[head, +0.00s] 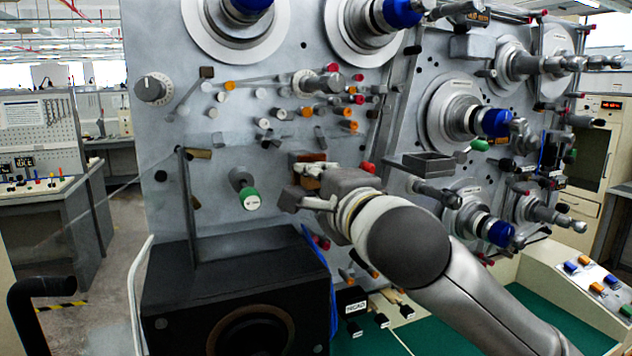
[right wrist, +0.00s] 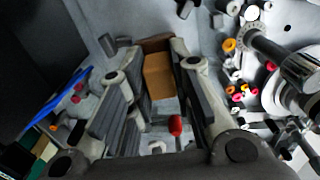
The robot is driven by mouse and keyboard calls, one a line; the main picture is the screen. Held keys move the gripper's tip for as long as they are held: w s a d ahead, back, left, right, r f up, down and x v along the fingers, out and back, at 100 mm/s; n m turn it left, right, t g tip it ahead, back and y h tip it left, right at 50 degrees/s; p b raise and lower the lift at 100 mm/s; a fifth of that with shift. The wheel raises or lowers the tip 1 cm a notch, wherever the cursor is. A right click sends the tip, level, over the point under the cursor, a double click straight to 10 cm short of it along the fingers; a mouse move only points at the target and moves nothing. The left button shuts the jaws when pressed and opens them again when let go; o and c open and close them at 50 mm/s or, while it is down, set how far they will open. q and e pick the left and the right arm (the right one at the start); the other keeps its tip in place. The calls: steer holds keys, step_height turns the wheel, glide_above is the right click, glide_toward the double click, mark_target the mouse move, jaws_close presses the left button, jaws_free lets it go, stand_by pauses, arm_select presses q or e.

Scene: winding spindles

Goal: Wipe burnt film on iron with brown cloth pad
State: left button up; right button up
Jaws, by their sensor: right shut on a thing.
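My right gripper (head: 308,184) reaches in from the lower right and is close to the upright grey machine panel. It is shut on a brown block, which I take to be the brown cloth pad (right wrist: 158,76). In the right wrist view the pad sits between the fingertips (right wrist: 152,85), with a tan face and a darker brown far edge. In the head view only a small part of the pad (head: 307,157) shows above the fingers. I cannot clearly pick out the iron or any burnt film; contact with the panel cannot be told. My left gripper is not in view.
The panel (head: 215,120) carries many projecting rollers, knobs and spindles. A green-ended roller (head: 249,200) sticks out left of my gripper. A black box (head: 235,290) stands below, with a thin dark post (head: 188,205) above it. A small dark tray (head: 428,163) projects to the right.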

steer(key=shift+x, duration=0.95)
stand_by(0.3)
steer(key=d, duration=0.2)
steer(key=w+d, duration=0.1)
steer(key=shift+w+d+p, duration=0.2)
steer(key=shift+d+p, duration=0.1)
steer(key=shift+d, duration=0.1)
steer(key=shift+a, duration=0.1)
steer(key=shift+s+a, duration=0.25)
steer(key=shift+a, duration=0.35)
steer(key=shift+s+a, duration=0.2)
steer(key=shift+a, duration=0.4)
steer(key=shift+s+a, duration=0.25)
steer(key=shift+a, duration=0.35)
steer(key=shift+s, duration=0.1)
